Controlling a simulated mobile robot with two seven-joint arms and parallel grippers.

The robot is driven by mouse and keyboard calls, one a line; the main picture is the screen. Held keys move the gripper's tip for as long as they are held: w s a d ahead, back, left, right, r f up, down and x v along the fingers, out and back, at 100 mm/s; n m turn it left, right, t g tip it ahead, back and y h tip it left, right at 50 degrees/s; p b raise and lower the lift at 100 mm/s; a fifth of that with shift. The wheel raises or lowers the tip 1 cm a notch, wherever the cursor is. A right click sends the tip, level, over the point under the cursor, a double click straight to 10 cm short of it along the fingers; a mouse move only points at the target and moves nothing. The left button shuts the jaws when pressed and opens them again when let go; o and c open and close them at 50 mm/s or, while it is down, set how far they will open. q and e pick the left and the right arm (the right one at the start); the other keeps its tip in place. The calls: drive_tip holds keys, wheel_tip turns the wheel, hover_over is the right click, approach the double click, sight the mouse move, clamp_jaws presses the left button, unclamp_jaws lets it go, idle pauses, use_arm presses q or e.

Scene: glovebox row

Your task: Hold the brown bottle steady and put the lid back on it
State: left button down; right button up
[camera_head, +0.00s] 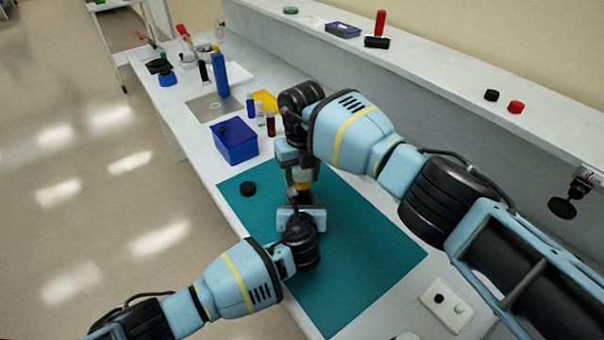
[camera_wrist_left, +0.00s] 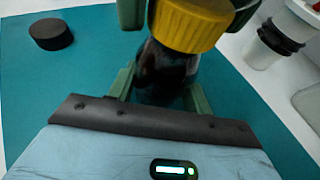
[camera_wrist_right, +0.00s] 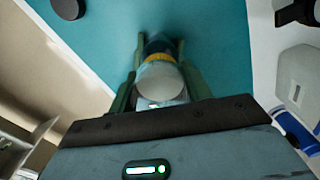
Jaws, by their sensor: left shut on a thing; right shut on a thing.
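The brown bottle (camera_wrist_left: 165,75) stands upright on the teal mat; in the head view the grippers mostly hide it. My left gripper (camera_head: 302,208) is shut around its body, one finger on each side. The yellow ribbed lid (camera_wrist_left: 192,24) is at the top of the bottle, in line with it and seemingly touching. I cannot tell whether it is screwed down. My right gripper (camera_head: 299,168) comes from above, shut on the lid. In the right wrist view a pale round face (camera_wrist_right: 160,82) shows between its fingers, with the lid's yellow band (camera_wrist_right: 158,58) beyond.
A black disc (camera_head: 248,188) lies on the teal mat (camera_head: 360,255) left of the grippers. A blue box (camera_head: 235,145) and small vials (camera_head: 270,123) stand behind the mat. A white plate (camera_head: 446,305) lies at right. The mat's front right is clear.

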drive_tip(key=shift+m, duration=0.6)
drive_tip(key=o, duration=1.2)
drive_tip(key=shift+c, duration=0.2)
wheel_tip(320, 180, up, 12)
use_arm(q)
drive_tip(key=c, duration=0.6)
unclamp_jaws()
drive_tip(key=shift+o, duration=0.2)
